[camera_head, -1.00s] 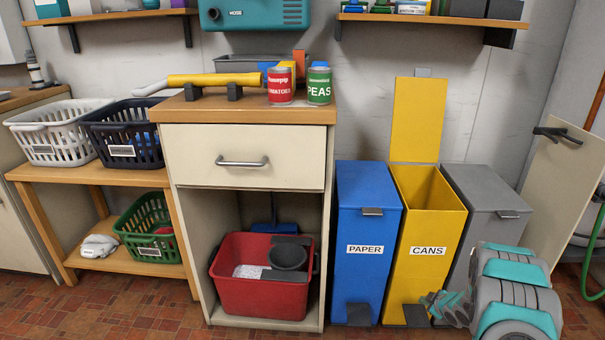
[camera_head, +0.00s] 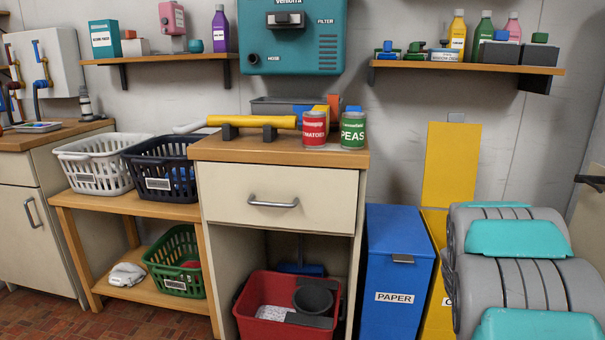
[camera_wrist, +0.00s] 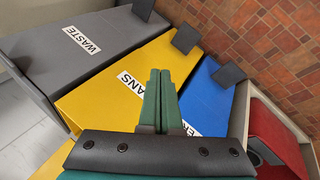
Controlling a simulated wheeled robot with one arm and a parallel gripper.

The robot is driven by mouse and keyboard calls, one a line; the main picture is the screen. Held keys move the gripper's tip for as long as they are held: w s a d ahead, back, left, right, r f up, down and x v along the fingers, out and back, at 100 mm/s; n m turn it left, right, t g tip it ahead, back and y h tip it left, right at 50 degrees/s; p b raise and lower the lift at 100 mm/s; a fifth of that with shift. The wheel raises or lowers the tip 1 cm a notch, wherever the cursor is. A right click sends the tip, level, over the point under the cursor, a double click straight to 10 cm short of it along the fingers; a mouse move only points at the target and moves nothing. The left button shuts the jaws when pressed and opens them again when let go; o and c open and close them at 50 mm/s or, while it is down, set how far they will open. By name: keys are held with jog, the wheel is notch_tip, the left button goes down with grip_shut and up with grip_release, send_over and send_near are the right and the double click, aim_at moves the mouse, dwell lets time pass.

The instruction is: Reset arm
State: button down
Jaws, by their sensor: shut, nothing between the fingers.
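My gripper (camera_wrist: 160,76) shows in the wrist view with its two green fingers side by side, shut and empty. It is in front of the yellow CANS bin (camera_wrist: 112,95), with the grey WASTE bin (camera_wrist: 65,50) to the left and the blue PAPER bin (camera_wrist: 207,95) to the right. In the head view my arm covers most of the right side and the gripper itself is hidden. The CANS bin (camera_head: 437,290) is partly behind my arm. Its yellow lid (camera_head: 451,165) stands upright. The PAPER bin (camera_head: 397,280) is closed.
A drawer cabinet (camera_head: 280,195) stands left of the bins, with a tomato can (camera_head: 314,130) and a peas can (camera_head: 352,132) on top. A red bucket (camera_head: 265,320) sits in its lower opening. Baskets (camera_head: 95,165) stand on a bench at left. Wall shelves (camera_head: 465,67) hold bottles.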

jog(key=s+a+r+m+g+y, duration=0.1)
jog(key=s+a+r, duration=0.4)
jog(key=s+a, duration=1)
jog(key=s+a+r+m+g+y, duration=0.1)
jog(key=s+a+r+g+y, duration=0.3)
jog(key=s+a, duration=1.2)
jog(key=shift+s+a+r, duration=0.15)
jog(key=shift+s+r, duration=0.2)
jog(key=shift+s, duration=0.7)
